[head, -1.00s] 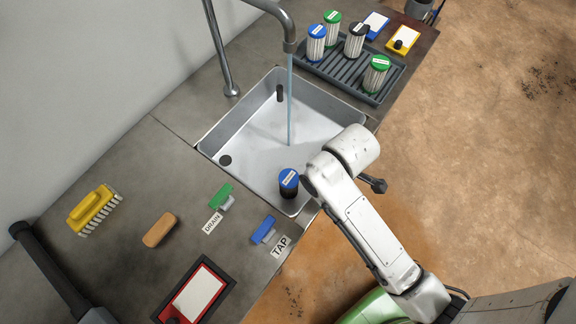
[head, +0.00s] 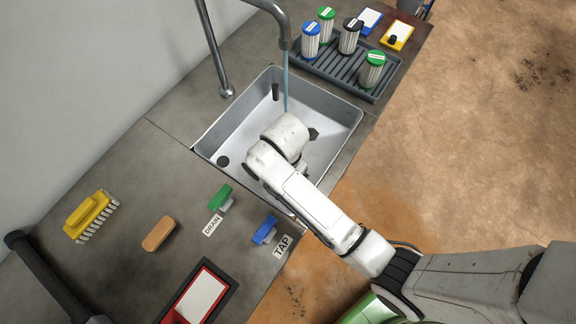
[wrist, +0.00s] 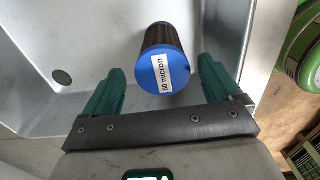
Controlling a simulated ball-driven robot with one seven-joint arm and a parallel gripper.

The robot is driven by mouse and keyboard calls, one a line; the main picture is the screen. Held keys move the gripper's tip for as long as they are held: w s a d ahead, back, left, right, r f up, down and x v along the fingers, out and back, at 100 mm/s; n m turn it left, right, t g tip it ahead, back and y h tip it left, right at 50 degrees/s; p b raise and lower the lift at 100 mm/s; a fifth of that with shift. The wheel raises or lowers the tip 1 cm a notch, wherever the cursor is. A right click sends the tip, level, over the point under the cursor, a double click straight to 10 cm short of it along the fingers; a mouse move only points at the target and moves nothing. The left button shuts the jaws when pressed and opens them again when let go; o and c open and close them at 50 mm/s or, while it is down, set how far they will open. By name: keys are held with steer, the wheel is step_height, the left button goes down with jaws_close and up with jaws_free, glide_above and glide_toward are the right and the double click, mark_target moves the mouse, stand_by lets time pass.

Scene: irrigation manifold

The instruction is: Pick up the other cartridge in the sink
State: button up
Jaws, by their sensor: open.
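In the wrist view a cartridge (wrist: 160,68) with a blue cap and a white "50 micron" label is in the sink (wrist: 40,112), its cap facing me. My gripper (wrist: 160,75) is open, with one green finger on each side of the cartridge's near end and visible gaps between.
A grey rack (head: 340,80) behind the sink holds several cartridges with blue, green and black caps. A green drain handle (head: 220,196) and a blue tap handle (head: 265,230) sit in front of the sink. A yellow brush (head: 90,215) and a tan block (head: 158,233) lie left.

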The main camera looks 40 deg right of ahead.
steer(key=shift+s+d+f, duration=0.1)
steer(key=shift+d+f, duration=0.05)
steer(key=shift+f, duration=1.25)
steer(key=shift+d+f, duration=0.1)
steer(key=shift+f, duration=1.3)
steer(key=c, duration=1.2)
steer(key=shift+r, duration=0.1)
